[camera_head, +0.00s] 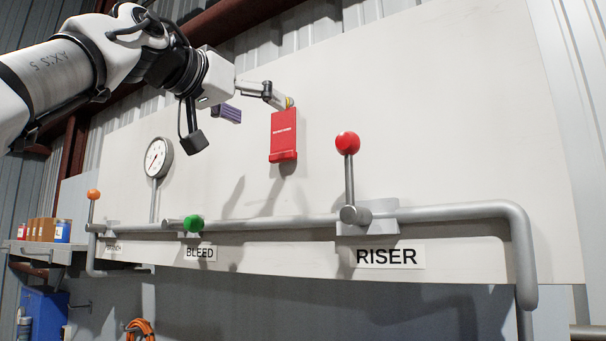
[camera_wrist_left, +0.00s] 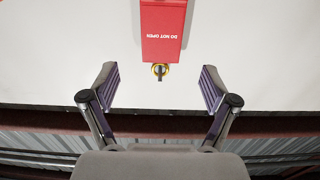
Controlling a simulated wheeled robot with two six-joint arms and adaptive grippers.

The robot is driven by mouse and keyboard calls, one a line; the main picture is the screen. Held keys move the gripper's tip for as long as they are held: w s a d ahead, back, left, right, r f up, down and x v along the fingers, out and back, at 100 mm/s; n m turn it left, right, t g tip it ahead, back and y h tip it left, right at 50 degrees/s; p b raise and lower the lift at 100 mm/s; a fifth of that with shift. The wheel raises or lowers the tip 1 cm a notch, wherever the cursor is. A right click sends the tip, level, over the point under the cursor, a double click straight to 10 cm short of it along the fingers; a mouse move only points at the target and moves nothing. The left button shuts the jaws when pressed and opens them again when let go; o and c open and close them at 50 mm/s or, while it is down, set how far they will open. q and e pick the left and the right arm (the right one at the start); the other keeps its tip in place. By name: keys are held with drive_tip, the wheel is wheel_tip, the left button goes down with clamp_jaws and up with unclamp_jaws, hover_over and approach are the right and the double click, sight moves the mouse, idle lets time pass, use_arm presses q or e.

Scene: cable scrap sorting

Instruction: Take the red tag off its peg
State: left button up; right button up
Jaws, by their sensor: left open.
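The red tag (camera_head: 283,135) hangs on the pale board, its peg and a yellow ring at its top. In the left wrist view the tag (camera_wrist_left: 163,32) appears upside down with "DO NOT OPEN" on it, and the peg with the yellow ring (camera_wrist_left: 160,70) shows at its edge. My left gripper (camera_head: 258,102) is open and empty, above and to the left of the tag. In the left wrist view its fingers (camera_wrist_left: 160,88) stand apart on either side of the line to the ring, not touching it. My right gripper is not in view.
A pipe (camera_head: 270,224) runs along the board below the tag. A red-knobbed lever (camera_head: 348,143) stands right of the tag above the RISER label (camera_head: 387,257). A gauge (camera_head: 158,157) stands at left, with a green knob (camera_head: 194,223) at BLEED. The board around the tag is clear.

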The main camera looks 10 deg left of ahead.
sight(282, 128)
use_arm(q)
drive_tip(key=p+x, duration=0.3)
drive_tip(key=p, duration=0.1)
drive_tip(key=shift+w+d+f, duration=0.1)
drive_tip(key=shift+w+d, duration=0.05)
drive_tip(key=shift+w, duration=0.15)
drive_tip(key=p+x, duration=0.2)
drive_tip(key=p, duration=0.1)
drive_tip(key=shift+w, duration=0.25)
drive_tip(key=shift+w+p, duration=0.2)
drive_tip(key=shift+p, duration=0.2)
drive_tip(key=shift+f, duration=0.15)
drive_tip(key=shift+w+d+f, duration=0.1)
drive_tip(key=shift+f, duration=0.05)
drive_tip(key=shift+w, duration=0.15)
drive_tip(key=c, duration=0.9)
drive_tip(key=shift+c, duration=0.3)
